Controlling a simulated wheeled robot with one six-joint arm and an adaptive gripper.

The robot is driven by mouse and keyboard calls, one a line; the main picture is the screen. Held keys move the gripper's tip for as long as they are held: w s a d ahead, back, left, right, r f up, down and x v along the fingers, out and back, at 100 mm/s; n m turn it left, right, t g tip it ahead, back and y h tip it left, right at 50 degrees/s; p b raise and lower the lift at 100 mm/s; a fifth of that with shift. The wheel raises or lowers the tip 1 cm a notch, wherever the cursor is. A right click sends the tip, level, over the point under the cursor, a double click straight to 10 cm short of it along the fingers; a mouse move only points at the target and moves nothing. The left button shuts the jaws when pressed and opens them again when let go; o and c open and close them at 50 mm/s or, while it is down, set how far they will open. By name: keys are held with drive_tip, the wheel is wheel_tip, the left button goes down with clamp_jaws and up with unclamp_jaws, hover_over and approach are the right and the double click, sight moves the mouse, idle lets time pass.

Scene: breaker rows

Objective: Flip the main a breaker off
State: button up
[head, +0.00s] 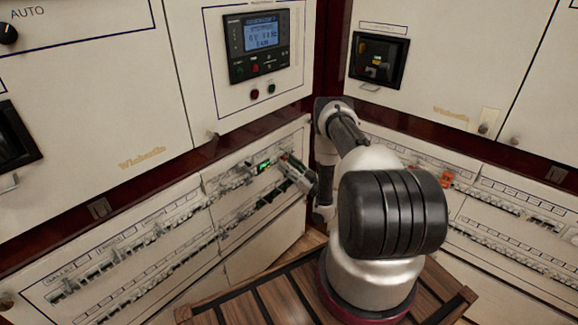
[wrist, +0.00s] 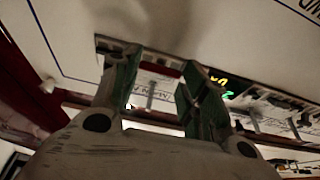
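My gripper (head: 277,174) is in front of the left wall's breaker panel, close to a small green lit display (head: 263,166). In the wrist view my gripper (wrist: 160,72) has its two green-padded fingers apart, with nothing held between them. Through the gap show a white label strip (wrist: 156,88) and a small grey lever-like part (wrist: 151,98). The label is too blurred for me to read, so I cannot tell which breaker is main a or how its switch stands. In the head view my gripper covers part of the breaker row.
Rows of breakers (head: 130,250) run along the left wall, and more breaker rows (head: 510,205) along the right wall. Cabinets with a display unit (head: 258,44) stand above. A slatted wooden platform (head: 262,297) is below my arm. An orange part (head: 446,178) sits on the right row.

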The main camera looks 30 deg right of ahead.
drive_tip(key=o, duration=0.4)
drive_tip(key=shift+w, duration=0.1)
drive_tip(key=shift+o, duration=0.2)
approach(280, 136)
drive_tip(key=x, duration=0.5)
